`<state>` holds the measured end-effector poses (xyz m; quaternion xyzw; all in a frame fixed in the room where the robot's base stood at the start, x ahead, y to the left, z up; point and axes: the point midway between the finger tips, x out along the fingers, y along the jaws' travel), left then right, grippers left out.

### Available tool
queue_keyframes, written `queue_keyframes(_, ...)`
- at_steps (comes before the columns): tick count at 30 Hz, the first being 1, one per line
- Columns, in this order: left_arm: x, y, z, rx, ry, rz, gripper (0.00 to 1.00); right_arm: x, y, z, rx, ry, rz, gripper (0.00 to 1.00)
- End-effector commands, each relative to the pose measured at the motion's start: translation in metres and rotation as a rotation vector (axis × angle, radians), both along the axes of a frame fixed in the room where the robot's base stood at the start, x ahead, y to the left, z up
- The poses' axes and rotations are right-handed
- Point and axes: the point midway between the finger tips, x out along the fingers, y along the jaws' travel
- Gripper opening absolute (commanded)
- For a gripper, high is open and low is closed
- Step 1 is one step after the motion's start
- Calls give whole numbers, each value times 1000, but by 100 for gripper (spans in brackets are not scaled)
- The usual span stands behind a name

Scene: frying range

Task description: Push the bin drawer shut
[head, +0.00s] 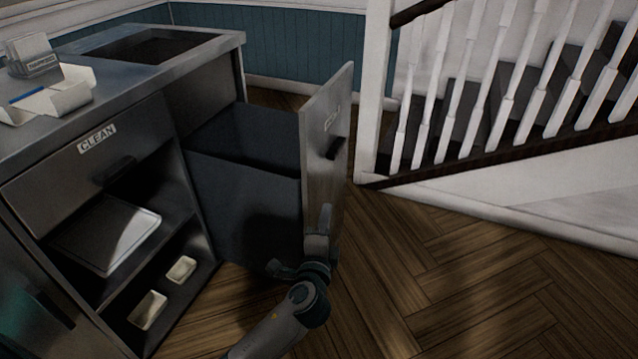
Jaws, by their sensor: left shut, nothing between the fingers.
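The bin drawer (327,125) is pulled out from the right end of the metal counter. Its tall front panel has a dark handle (335,147) and faces right. A dark bin box (245,190) stands behind the panel. My left gripper (321,220) is shut and empty, at the lower part of the front panel near its outer side. I cannot tell whether it touches the panel. My right gripper is not in view.
The counter (215,50) has a drawer marked CLEAN (97,138) and open shelves with a tray (115,240) and small dishes. A white stair railing (372,100) stands behind the panel to the right. The wooden floor (450,280) at right is clear.

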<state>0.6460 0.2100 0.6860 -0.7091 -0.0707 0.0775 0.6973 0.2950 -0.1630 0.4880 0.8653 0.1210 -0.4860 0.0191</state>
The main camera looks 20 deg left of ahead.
Motion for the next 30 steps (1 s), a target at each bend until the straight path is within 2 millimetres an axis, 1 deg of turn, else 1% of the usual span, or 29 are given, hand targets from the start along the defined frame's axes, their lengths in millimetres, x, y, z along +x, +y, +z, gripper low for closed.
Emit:
queue_keyframes(3,3,0,4,24,-10,1,0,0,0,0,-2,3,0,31)
queue_keyframes(11,3,0,4,20,-9,1,0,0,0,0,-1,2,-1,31)
queue_keyframes(17,9,1,4,19,-9,1,0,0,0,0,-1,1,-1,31)
queue_keyframes(23,28,5,4,20,-9,1,0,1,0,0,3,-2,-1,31)
queue_keyframes(30,67,13,4,21,-10,1,0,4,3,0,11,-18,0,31)
